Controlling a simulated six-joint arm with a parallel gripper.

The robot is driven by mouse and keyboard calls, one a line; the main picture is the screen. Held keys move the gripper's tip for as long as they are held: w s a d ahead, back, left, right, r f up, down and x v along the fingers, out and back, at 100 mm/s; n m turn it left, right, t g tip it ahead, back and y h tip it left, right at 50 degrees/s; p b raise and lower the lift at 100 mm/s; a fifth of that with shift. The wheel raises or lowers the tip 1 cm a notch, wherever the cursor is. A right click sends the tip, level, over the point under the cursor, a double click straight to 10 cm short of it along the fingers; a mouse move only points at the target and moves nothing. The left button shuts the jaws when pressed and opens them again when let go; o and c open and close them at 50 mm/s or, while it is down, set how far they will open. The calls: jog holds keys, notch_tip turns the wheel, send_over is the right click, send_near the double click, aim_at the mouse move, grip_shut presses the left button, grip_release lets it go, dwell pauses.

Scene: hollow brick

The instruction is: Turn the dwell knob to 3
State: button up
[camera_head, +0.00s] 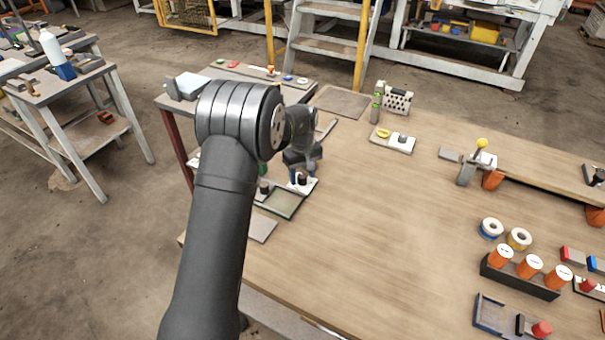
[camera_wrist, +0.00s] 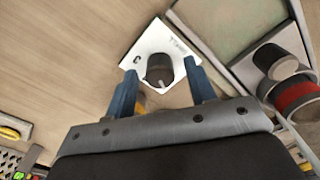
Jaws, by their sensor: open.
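The dwell knob (camera_wrist: 160,68) is a short dark cylinder with a light pointer mark on its lower side in the wrist view. It sits on a white plate (camera_wrist: 148,44) with small lettering that reads like DWELL, turned in the picture. One more mark is on the plate's left; the other markings are hidden or too small to read. My gripper (camera_wrist: 161,72) is open, its two blue fingers apart, one on either side of the knob in the picture. I cannot tell whether they touch it. In the head view the knob (camera_head: 302,178) shows just below my gripper (camera_head: 303,165).
Another black knob (camera_wrist: 272,58) and a red-and-black one (camera_wrist: 299,97) stand right of the plate in the wrist view. A green-grey framed panel (camera_head: 281,204) lies nearby. A yellow-handled item (camera_head: 383,133) sits farther back. The table's middle is clear.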

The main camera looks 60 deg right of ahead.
jog(key=shift+c, duration=0.4)
jog(key=c, duration=0.9)
